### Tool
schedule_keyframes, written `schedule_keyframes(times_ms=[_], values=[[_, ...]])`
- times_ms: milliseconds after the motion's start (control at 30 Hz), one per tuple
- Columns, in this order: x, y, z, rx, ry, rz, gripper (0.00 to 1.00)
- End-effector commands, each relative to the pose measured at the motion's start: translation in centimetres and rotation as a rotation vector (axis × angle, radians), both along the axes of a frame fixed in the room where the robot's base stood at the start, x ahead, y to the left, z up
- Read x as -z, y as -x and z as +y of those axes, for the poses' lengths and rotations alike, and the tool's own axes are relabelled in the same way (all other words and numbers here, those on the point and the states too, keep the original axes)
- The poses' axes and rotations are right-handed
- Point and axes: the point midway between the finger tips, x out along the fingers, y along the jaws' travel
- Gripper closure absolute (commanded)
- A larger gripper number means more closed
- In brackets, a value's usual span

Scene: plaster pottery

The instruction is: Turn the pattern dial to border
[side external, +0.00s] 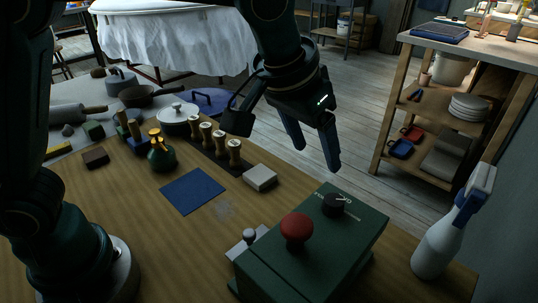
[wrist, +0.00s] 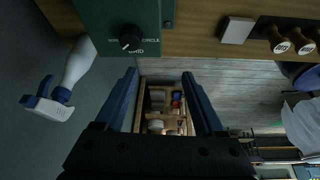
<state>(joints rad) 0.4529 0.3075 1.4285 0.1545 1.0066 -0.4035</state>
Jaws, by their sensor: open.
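The pattern dial (side external: 334,205) is a round black knob on top of a dark green machine box (side external: 318,262). It also shows in the wrist view (wrist: 131,39), with small white labels around it. One label there seems to read "circle"; I cannot read a border label. A white mark on the knob appears to point to the lower left in the wrist view. My gripper (side external: 316,158) is open and empty, in the air above and behind the dial, not touching it. In the wrist view both blue fingers (wrist: 159,76) are spread apart, below the dial.
A red mushroom button (side external: 297,228) stands on the box beside the dial. A white spray bottle (side external: 445,235) stands right of the box. Several wooden stamps (side external: 214,145), a pale block (side external: 260,178) and a blue square sheet (side external: 193,191) lie left. A shelf (side external: 390,145) is behind.

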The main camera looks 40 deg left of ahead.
Motion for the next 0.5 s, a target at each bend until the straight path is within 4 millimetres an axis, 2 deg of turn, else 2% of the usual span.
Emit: schedule_keyframes(times_ms=[33, 167, 267, 500], values=[[0.6, 0.9, -1.7, 0.053, -0.008, 0.012, 0.29], [1.3, 2.2, -3.8, 0.118, -0.017, 0.028, 0.29], [1.8, 2.4, -4.3, 0.133, -0.018, 0.031, 0.29], [4.5, 1.3, -4.5, 0.131, -0.019, 0.034, 0.29]])
